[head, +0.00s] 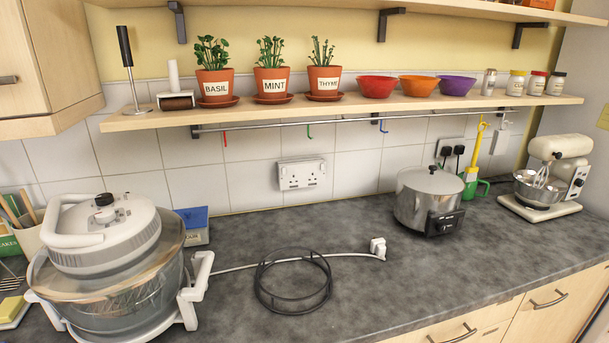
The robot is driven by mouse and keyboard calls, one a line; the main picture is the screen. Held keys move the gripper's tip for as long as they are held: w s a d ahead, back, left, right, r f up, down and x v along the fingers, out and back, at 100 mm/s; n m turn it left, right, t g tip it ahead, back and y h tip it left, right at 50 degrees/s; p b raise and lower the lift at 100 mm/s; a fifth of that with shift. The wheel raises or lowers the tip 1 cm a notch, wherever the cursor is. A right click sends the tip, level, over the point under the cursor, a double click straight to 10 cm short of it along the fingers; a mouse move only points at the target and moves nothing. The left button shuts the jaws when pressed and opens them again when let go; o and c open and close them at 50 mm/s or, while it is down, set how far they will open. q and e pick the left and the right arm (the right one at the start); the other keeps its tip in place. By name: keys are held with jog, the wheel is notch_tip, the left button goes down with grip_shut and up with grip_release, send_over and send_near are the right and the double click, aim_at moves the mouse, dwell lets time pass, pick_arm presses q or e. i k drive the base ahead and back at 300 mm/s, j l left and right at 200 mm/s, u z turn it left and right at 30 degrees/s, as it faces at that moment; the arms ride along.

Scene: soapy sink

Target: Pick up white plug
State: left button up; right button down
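The white plug (378,248) rests on the grey countertop (430,285), right of centre in the head view. A white cable (345,255) runs from it to the left, past a dark wire ring, towards the large glass-bowled cooker (115,270) at the left. The plug stands apart from the steel pot to its right. A white double wall socket (302,174) is on the tiles behind, with nothing plugged into it. Neither of my grippers shows in this view.
A dark wire ring (292,282) lies beside the cable. A lidded steel pot (428,200) and a stand mixer (550,175) stand to the right. A wooden shelf (340,108) with potted herbs, bowls and jars overhangs the back. The front middle counter is clear.

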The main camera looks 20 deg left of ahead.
aim_at(378, 245)
jog(key=u, duration=0.55)
jog(key=i+l+u, duration=0.1)
jog(key=l+u, duration=0.5)
jog(key=u, duration=0.15)
jog(key=l+u, duration=0.4)
jog(key=j, duration=0.05)
